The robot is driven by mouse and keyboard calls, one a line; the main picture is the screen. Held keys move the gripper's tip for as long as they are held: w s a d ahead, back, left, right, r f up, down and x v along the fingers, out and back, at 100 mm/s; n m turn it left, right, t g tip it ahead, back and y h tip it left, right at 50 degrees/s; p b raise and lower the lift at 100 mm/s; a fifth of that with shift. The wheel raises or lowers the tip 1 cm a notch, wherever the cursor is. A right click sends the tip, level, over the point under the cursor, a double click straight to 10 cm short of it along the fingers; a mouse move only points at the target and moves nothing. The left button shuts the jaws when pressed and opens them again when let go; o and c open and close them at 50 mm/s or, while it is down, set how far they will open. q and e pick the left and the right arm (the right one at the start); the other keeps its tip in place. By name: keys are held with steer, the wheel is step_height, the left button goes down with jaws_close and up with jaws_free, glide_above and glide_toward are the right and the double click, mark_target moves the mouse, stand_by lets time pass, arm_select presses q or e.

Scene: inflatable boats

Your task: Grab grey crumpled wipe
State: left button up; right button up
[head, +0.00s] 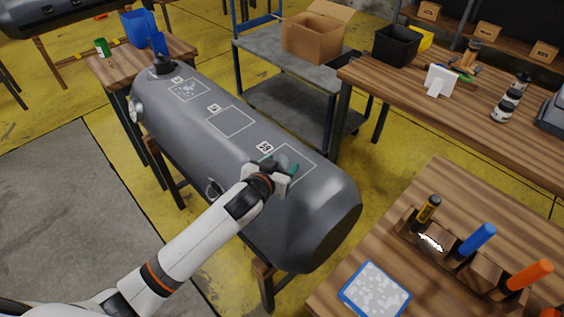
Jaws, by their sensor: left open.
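My left gripper (280,167) is over the near end of the dark grey inflatable tube (185,125), at the outlined square under the third printed label. Its teal fingertips are apart. A small pale grey lump (284,160) shows between them and looks like the crumpled wipe. The gripper body hides part of it, and I cannot tell whether the fingers touch it. My right gripper is not in view.
A wooden table (335,297) at the lower right holds a blue-edged speckled pad (375,290) and a wooden rack with blue- and orange-handled tools. A metal cart (265,52) with an open cardboard box (312,35) stands behind the tube. Yellow floor lies between them.

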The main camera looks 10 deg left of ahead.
arm_select(q)
steer(key=c, duration=1)
steer(key=shift+r, duration=0.1)
